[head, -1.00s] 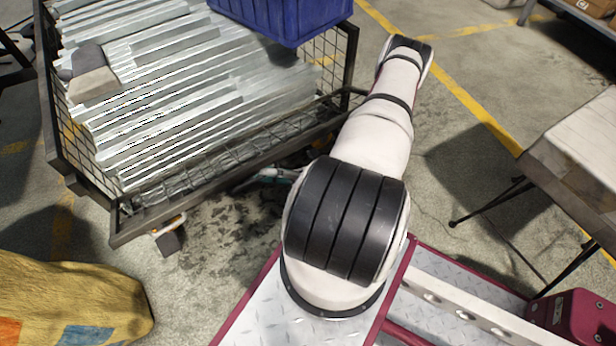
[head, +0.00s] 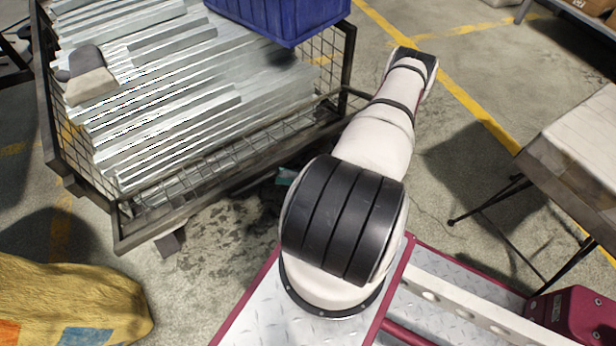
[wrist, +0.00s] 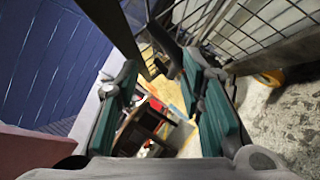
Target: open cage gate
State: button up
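The wire cage (head: 327,62) stands at the upper left of the head view, full of long galvanized brackets (head: 190,75). Its near mesh side, which I take for the gate (head: 215,168), has a dark frame rail along my side. Whether it is latched cannot be seen. My gripper is mostly hidden behind my arm in the head view; a bit of teal shows below the rail. In the wrist view my gripper (wrist: 163,100) has its two teal-padded fingers apart. A dark metal bar (wrist: 112,22) and a dark latch-like part (wrist: 163,38) lie beyond the fingertips; contact is unclear.
A yellow sack (head: 70,305) lies at the lower left. A table (head: 580,150) stands at the right.

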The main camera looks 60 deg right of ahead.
jog(key=shift+w+f+v, duration=0.1)
jog(key=shift+f+v, duration=0.05)
jog(key=shift+v, duration=0.8)
jog(key=shift+w+f+v, duration=0.1)
jog(key=shift+f+v, duration=0.05)
jog(key=shift+v, duration=0.8)
jog(key=shift+w+f+v, duration=0.1)
jog(key=shift+v, duration=0.85)
jog(key=shift+d, duration=0.2)
jog(key=shift+s, duration=0.1)
